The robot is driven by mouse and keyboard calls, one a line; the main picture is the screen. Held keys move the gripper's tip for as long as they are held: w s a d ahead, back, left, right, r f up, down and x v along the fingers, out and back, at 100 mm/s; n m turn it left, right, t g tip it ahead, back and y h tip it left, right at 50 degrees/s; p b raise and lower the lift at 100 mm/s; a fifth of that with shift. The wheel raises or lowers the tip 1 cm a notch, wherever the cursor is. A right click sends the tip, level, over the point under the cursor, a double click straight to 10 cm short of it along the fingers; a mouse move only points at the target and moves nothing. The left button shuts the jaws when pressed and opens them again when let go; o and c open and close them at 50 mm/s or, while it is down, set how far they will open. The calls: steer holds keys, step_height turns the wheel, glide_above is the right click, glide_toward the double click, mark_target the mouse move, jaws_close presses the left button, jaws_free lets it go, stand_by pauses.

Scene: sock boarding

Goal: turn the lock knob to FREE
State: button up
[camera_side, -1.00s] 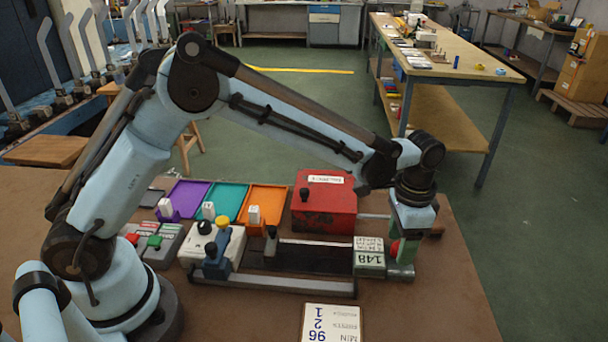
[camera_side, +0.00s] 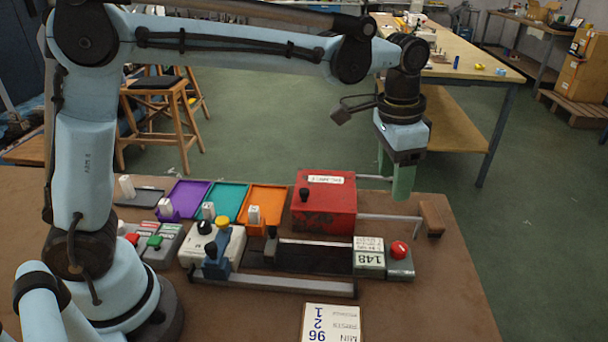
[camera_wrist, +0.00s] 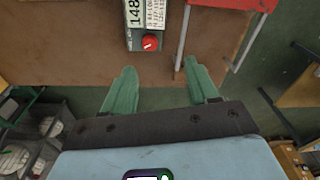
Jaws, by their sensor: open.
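A red round knob (camera_side: 398,248) sits on a grey block at the right end of the slide fixture, beside the display reading 148 (camera_side: 369,260). In the wrist view the knob (camera_wrist: 150,43) shows a pale pointer mark; the small lettering by it is too small to read. My gripper (camera_side: 401,185) is raised well above and behind the knob, fingers pointing down. In the wrist view my green fingers (camera_wrist: 158,75) are spread apart with nothing between them, and the knob lies beyond their tips.
A red box (camera_side: 325,210) with a metal rod frame and brown handle (camera_side: 431,218) stands behind the knob, near my gripper. Purple, teal (camera_side: 228,203) and orange trays lie left of it. A card reading MIN 96 (camera_side: 331,323) lies in front. The table's right side is clear.

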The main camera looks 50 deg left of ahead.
steer(key=s+a+f+n+t, duration=0.2)
steer(key=s+a+n+t, duration=0.3)
steer(key=s+a, duration=0.9)
steer(key=shift+s+f+n+t, duration=0.25)
steer(key=shift+f+n+t, duration=0.15)
steer(key=shift+n, duration=0.2)
steer(key=shift+a, duration=0.1)
stand_by(0.3)
